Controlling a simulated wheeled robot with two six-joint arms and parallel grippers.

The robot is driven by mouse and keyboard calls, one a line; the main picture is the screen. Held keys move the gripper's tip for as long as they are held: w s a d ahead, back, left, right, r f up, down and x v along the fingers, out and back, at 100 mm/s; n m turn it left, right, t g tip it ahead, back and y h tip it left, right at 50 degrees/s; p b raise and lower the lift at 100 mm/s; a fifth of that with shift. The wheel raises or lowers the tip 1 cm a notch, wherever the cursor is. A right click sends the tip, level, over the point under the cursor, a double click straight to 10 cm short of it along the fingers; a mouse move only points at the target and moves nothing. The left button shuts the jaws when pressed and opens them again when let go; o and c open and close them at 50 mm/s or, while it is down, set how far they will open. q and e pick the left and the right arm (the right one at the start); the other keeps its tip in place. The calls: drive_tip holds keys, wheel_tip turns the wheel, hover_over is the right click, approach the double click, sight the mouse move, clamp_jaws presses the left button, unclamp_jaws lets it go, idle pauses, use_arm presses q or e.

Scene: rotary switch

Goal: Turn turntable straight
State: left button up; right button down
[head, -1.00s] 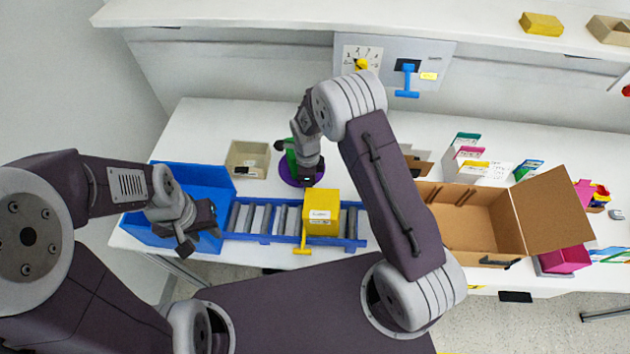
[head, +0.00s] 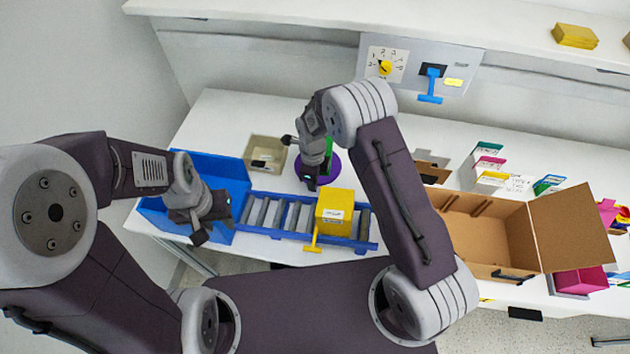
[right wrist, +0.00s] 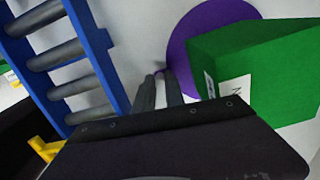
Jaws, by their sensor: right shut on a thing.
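The purple round turntable (head: 334,164) lies on the white table, partly hidden by my right arm; it also shows in the right wrist view (right wrist: 190,42). A green box (right wrist: 262,70) with a white label stands on it and shows behind the gripper in the head view (head: 329,147). My right gripper (head: 312,183) is low at the turntable's near-left edge. In the right wrist view its fingers (right wrist: 160,85) are shut at the disc's rim on what looks like a small handle, mostly hidden. My left gripper (head: 210,222) hangs over the blue bin; its jaws are unclear.
A blue roller conveyor (head: 266,226) carries a yellow box (head: 334,208) just in front. A blue bin (head: 228,172) is at left and a beige tray (head: 265,152) behind. An open cardboard box (head: 486,240) stands right. A panel with a yellow rotary knob (head: 385,67) is on the wall.

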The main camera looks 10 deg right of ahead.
idle(0.5)
drive_tip(key=c, duration=1.4)
unclamp_jaws()
drive_tip(key=shift+a, duration=0.1)
wheel_tip(320, 180, up, 9)
drive_tip(key=shift+r+b, duration=0.1)
drive_tip(key=shift+b, duration=0.3)
